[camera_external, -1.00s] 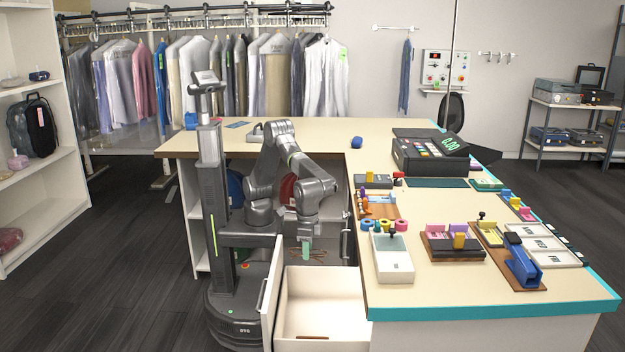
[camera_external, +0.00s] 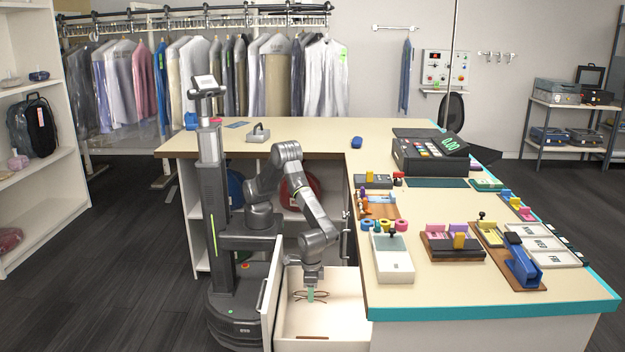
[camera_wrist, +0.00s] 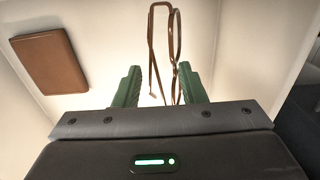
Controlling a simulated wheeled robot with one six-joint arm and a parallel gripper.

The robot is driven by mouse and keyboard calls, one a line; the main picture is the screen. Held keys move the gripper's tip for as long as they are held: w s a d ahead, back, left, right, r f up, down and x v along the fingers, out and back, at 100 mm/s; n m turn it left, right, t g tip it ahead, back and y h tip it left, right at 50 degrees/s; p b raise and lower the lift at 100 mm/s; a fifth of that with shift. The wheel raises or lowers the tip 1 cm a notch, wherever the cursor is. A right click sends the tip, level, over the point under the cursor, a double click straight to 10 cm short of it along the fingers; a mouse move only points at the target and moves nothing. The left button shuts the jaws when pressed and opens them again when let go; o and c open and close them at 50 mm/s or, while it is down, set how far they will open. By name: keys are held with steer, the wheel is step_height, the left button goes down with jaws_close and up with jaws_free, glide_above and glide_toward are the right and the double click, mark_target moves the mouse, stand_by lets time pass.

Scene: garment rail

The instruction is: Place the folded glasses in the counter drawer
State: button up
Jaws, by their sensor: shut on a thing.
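The folded glasses (camera_wrist: 173,45) have thin brown frames and show between and beyond my green fingertips in the wrist view. They also show in the external view (camera_external: 299,296), inside the outline of the open drawer. My gripper (camera_external: 311,295) points down into the drawer, shut on the glasses; its fingers also show in the wrist view (camera_wrist: 160,88). The white counter drawer (camera_external: 347,318) is pulled open below the counter. I cannot tell whether the glasses touch the drawer floor.
A flat brown item (camera_wrist: 50,62) lies in the drawer, near its front in the external view. The counter's edge (camera_external: 480,311) stands right of the drawer, and the counter top carries a white box (camera_external: 394,264) and a cash register (camera_external: 428,154). A cabinet door panel (camera_external: 271,290) stands left of the drawer.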

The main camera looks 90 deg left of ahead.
steer(key=shift+f, duration=2.25)
steer(key=shift+f, duration=0.1)
steer(key=o, duration=0.9)
steer(key=shift+b, duration=0.3)
steer(key=shift+o, duration=0.2)
step_height(320, 180, up, 12)
steer(key=shift+r+p, duration=0.1)
steer(key=shift+p, duration=0.65)
